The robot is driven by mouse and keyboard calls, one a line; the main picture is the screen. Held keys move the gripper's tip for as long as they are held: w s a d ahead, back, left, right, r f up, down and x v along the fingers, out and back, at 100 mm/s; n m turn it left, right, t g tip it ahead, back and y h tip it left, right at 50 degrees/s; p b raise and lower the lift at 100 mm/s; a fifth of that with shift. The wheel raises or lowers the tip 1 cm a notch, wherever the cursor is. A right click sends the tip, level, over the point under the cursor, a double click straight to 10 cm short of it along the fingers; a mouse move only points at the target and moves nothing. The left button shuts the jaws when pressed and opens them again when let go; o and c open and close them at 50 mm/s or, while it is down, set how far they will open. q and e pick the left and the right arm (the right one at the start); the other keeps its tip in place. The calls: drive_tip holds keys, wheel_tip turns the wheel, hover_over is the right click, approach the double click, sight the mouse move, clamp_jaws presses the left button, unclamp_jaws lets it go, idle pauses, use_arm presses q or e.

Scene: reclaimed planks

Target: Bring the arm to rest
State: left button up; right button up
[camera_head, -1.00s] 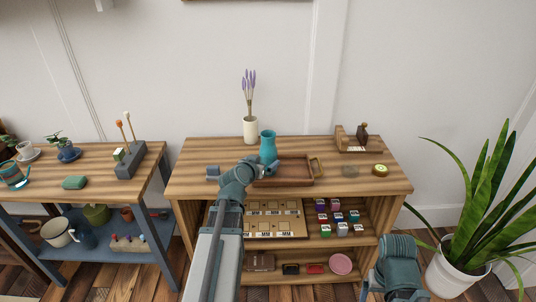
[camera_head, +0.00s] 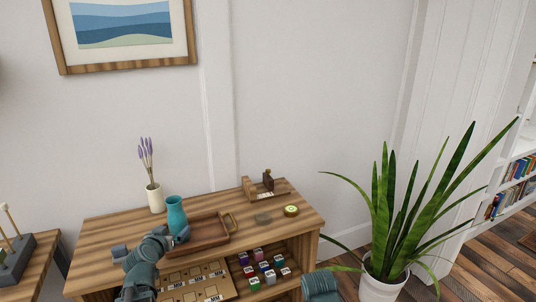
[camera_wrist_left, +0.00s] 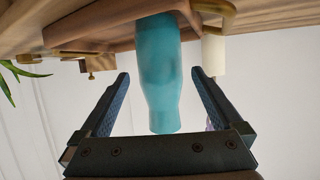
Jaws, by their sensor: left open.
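My left gripper (camera_head: 151,241) is over the front left part of the wooden shelf top, close to a teal vase (camera_head: 176,213). The left wrist view is upside down and shows the jaws (camera_wrist_left: 159,73) spread wide. There the vase (camera_wrist_left: 160,75) appears in the gap between the fingers, with clear space on both sides.
A white vase with lavender (camera_head: 155,199) stands behind. A wooden holder (camera_head: 265,187), a stone-like piece (camera_head: 263,218) and a round green item (camera_head: 291,210) are at the right. Small colored boxes (camera_head: 264,266) fill the shelf below. A potted plant (camera_head: 384,288) stands on the right.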

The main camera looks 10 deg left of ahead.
use_arm(q)
drive_tip(key=b+x, duration=0.3)
drive_tip(key=x, duration=0.5)
drive_tip(key=shift+w+f, duration=0.25)
drive_tip(key=shift+w, duration=0.1)
drive_tip(key=shift+w+a+f, duration=0.1)
drive_tip(key=shift+w+f, duration=0.15)
drive_tip(key=shift+w, duration=0.05)
drive_tip(key=shift+r, duration=0.2)
drive_tip(key=shift+f, duration=0.15)
